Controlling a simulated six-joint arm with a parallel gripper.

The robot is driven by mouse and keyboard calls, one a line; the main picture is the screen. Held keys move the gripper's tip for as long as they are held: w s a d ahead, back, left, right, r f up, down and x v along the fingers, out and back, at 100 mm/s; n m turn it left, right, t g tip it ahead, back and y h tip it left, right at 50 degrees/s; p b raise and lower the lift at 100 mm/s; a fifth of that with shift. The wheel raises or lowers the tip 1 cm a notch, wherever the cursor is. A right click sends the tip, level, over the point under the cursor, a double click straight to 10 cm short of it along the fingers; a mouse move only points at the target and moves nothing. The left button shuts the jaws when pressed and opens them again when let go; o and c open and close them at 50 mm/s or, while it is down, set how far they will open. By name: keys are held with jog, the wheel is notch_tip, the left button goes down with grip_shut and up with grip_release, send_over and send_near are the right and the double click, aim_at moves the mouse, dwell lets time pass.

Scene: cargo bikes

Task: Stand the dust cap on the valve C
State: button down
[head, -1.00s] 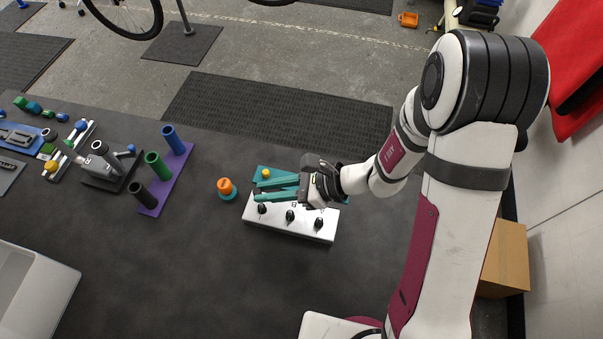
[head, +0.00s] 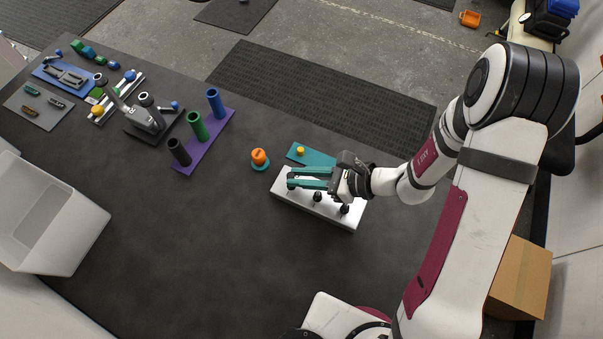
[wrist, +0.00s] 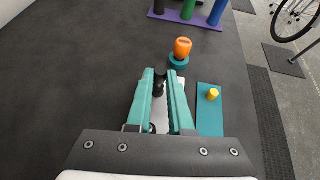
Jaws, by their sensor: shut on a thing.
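My gripper (head: 289,179) reaches left over the white block (head: 330,216), its two long teal fingers closed on a small black piece, the dust cap (wrist: 160,73), at their tips. In the wrist view my gripper (wrist: 160,72) has this cap between the fingertips, with more black stem just below it. The block carries black valves: one at the left end (head: 291,188), one in the middle (head: 317,197) and one at the right (head: 344,209). The fingertips are at the left-end valve; I cannot tell whether the cap touches it. No letter is readable, so which valve is C is unclear.
An orange piece on a teal round base (head: 260,160) stands just left of the block. A teal plate with a yellow knob (head: 300,151) lies behind it. A purple rack (head: 212,142) with tubes stands further left. A pale bin (head: 50,220) is at far left. The front table is clear.

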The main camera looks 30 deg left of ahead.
jog(key=shift+f, duration=0.95)
dwell(0.5)
jog(key=c, duration=0.7)
grip_release()
jog(key=shift+c, duration=0.2)
jog(key=v, duration=1.6)
jog(key=s+d+r+n+h, duration=0.3)
jog(key=s+r+n+h, duration=0.2)
jog(key=s, duration=0.2)
jog(key=s+d+r+n+t+h, duration=0.1)
jog(key=s+d+r+n+h, duration=0.2)
jog(key=s, duration=0.4)
jog(key=r+n+h, duration=0.1)
jog(key=n+h, duration=0.1)
jog(key=shift+d+r+n, duration=0.35)
jog(key=shift+n, duration=0.05)
